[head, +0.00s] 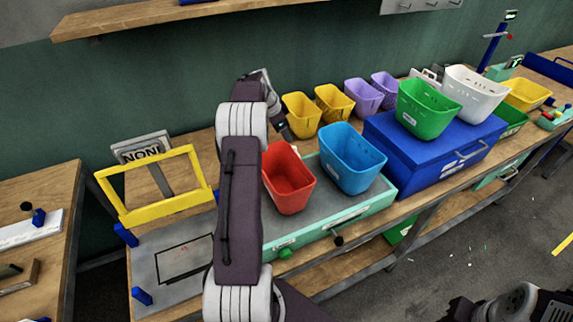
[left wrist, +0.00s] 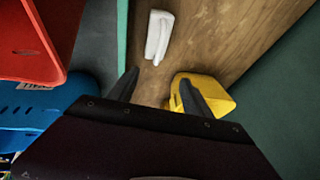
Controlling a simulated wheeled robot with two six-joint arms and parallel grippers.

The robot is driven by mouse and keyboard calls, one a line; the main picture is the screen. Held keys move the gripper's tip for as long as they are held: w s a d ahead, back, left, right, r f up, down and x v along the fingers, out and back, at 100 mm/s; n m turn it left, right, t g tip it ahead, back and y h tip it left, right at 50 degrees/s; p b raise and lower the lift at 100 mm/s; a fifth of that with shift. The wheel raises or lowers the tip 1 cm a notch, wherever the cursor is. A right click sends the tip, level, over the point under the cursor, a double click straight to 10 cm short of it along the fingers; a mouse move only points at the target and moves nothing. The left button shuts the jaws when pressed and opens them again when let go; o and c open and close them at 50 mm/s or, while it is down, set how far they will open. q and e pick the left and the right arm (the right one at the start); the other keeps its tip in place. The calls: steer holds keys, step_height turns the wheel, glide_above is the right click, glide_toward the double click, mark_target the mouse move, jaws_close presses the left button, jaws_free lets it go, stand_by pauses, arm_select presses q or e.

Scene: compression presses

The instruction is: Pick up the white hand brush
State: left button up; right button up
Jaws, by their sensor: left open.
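The white hand brush (left wrist: 158,37) lies on the bare wooden bench top in the left wrist view, beyond my fingertips. It is long and narrow, pointing away from the gripper. My left gripper (left wrist: 157,88) is open, with nothing between its fingers. The brush is ahead of the gap between them, apart from both. In the head view my left gripper (head: 281,129) is behind the red bin, near the yellow bins. I cannot make out the brush there; my left arm covers part of the bench. Only part of my right arm shows, at the bottom right.
A yellow bin (left wrist: 222,92) is close to the right finger. A red bin (head: 288,180) and blue bin (head: 352,160) stand on a grey-topped green case (head: 335,222). A yellow frame (head: 160,212) stands left. The wood around the brush is clear.

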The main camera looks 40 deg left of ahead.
arm_select(q)
steer(key=f, duration=0.9)
steer(key=shift+w+f, duration=0.15)
steer(key=shift+w, duration=0.1)
steer(key=x, duration=0.5)
steer(key=shift+f+p, duration=0.15)
steer(key=shift+p, duration=0.2)
steer(key=shift+w+f, duration=0.25)
steer(key=shift+f, duration=0.05)
steer(key=shift+s+r, duration=0.1)
steer(key=shift+r, duration=0.05)
steer(key=c, duration=1.2)
step_height(320, 180, up, 28)
steer(key=p, duration=0.6)
steer(key=shift+p, duration=0.35)
